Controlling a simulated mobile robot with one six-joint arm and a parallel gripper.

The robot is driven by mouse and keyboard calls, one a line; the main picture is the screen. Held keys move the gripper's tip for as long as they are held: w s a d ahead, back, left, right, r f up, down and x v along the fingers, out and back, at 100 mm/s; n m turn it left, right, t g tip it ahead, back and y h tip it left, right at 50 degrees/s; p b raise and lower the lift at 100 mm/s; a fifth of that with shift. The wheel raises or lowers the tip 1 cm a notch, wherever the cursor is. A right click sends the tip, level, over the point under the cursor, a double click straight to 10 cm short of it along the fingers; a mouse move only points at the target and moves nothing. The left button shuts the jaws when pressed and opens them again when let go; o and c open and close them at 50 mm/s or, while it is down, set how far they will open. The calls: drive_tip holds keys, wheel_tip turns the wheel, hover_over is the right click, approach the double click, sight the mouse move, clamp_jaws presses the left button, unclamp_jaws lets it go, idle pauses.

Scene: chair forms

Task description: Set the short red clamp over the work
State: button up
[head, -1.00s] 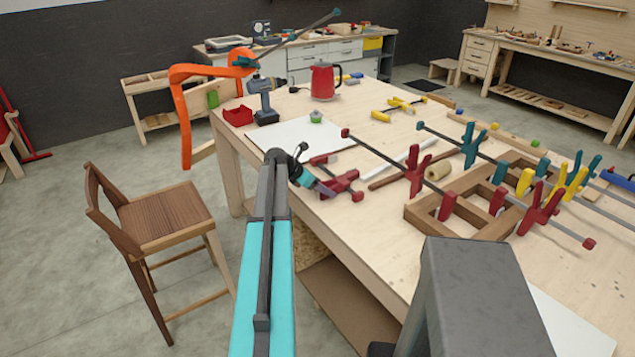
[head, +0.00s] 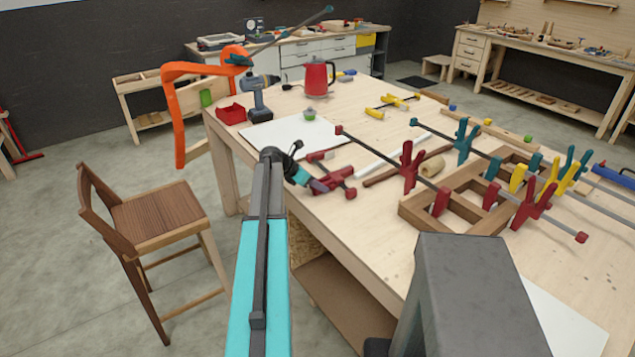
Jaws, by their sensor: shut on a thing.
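The short red clamp (head: 334,181) has red jaws and a dark bar, and is at the near left part of the workbench. My gripper (head: 319,186) reaches it from the left and is shut on it; the fingertips are partly lost against the red jaw. I cannot tell whether the clamp touches the bench top. The work, a brown wooden frame with crosspieces (head: 415,214), lies to its right on the bench. A long red clamp (head: 408,168) lies across the frame, with teal clamps (head: 463,143) and yellow clamps (head: 551,191) beyond.
A wooden roll (head: 432,167), a white tube and a brown rod lie between the held clamp and the frame. A white sheet (head: 285,138), red kettle (head: 317,78), drill (head: 258,97) and red bin (head: 231,114) stand behind. A wooden chair (head: 157,215) is left of the bench (head: 375,235).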

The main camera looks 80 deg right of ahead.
drive_tip(key=shift+r+p, duration=1.8)
drive_tip(key=shift+r, duration=0.75)
